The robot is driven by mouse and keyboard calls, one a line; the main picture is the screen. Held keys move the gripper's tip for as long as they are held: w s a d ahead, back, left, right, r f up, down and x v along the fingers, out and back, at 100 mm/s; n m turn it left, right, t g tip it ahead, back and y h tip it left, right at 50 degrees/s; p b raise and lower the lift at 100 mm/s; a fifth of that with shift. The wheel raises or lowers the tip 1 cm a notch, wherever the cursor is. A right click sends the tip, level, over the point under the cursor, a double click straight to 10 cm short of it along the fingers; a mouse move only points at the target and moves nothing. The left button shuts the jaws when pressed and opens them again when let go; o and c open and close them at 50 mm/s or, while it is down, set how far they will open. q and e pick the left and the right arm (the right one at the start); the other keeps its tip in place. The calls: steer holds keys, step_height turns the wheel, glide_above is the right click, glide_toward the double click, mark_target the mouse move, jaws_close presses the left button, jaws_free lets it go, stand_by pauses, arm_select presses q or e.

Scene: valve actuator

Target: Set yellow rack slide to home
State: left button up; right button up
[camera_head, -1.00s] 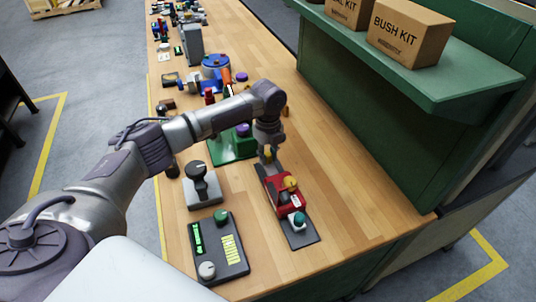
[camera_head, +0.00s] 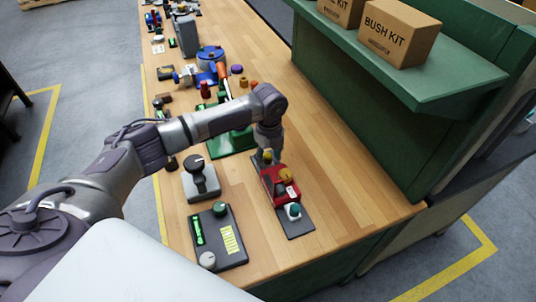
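A red rack slide unit (camera_head: 269,178) with yellow parts sits on a dark base plate (camera_head: 296,226) near the front end of the bench. A yellow knob (camera_head: 286,175) stands on its red body, and a teal knob (camera_head: 293,210) is at its near end. My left gripper (camera_head: 267,158) points down at the far end of the unit. A small yellow piece shows at its fingertips. The fingers are too small and dark to tell whether they are open or shut on it. My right gripper is not in view.
A grey lever block (camera_head: 202,187) and a dark panel with green displays (camera_head: 219,241) stand left of the unit. A green fixture (camera_head: 233,141) and other devices lie behind. A green shelf (camera_head: 440,85) with Bush Kit boxes (camera_head: 396,35) is at right. Bare wood lies between.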

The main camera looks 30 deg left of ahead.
mark_target(269, 156)
arm_select(q)
steer(key=shift+w+a, duration=0.1)
step_height(269, 156, up, 12)
stand_by(0.6)
stand_by(0.4)
